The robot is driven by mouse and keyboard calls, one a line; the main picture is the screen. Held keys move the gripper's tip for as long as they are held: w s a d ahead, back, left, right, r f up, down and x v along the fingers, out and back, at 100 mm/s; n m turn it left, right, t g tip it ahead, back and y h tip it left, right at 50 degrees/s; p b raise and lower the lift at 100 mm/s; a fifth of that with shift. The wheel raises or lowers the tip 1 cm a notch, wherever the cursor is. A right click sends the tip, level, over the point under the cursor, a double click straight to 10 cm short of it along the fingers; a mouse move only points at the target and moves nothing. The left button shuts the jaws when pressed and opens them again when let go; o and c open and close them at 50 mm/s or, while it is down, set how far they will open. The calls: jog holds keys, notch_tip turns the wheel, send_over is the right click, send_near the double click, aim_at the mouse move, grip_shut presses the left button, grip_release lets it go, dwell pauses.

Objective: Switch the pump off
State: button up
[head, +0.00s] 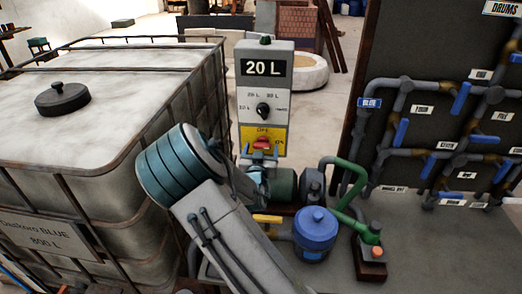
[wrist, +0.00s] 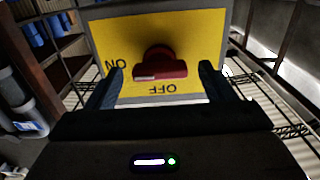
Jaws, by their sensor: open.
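The red rotary switch (head: 262,143) sits on the yellow plate (head: 279,148) at the bottom of a grey control box (head: 281,62). The plate is marked OFF at the top and ON at the right. In the wrist view the plate appears upside down, and the white-marked end of the red switch (wrist: 160,67) points left, to the ON side. My gripper (head: 260,153) is at the plate's lower edge. In the wrist view my gripper (wrist: 160,76) is open, its fingers either side of the switch, with gaps between. The green pump body (head: 283,184) is partly hidden behind my arm.
The box has a 20 L display (head: 266,67) and a black selector knob (head: 263,109). A caged white tank (head: 130,85) stands left. A blue canister (head: 315,228) and a green hose (head: 352,180) are right of my arm. A pipe board (head: 425,60) stands right.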

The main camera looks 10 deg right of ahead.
jog(key=c, duration=1)
jog(key=shift+f+n, duration=0.1)
jog(key=shift+n, duration=0.3)
jog(key=n+b, duration=0.2)
jog(key=n, duration=0.1)
jog(key=shift+n, duration=0.4)
jog(key=n, duration=0.4)
jog(key=shift+a+n+b, duration=0.1)
jog(key=shift+n+b, duration=0.2)
jog(key=shift+b, duration=0.05)
jog(key=n, duration=0.8)
jog(key=shift+n, duration=0.3)
jog(key=shift+p, duration=0.3)
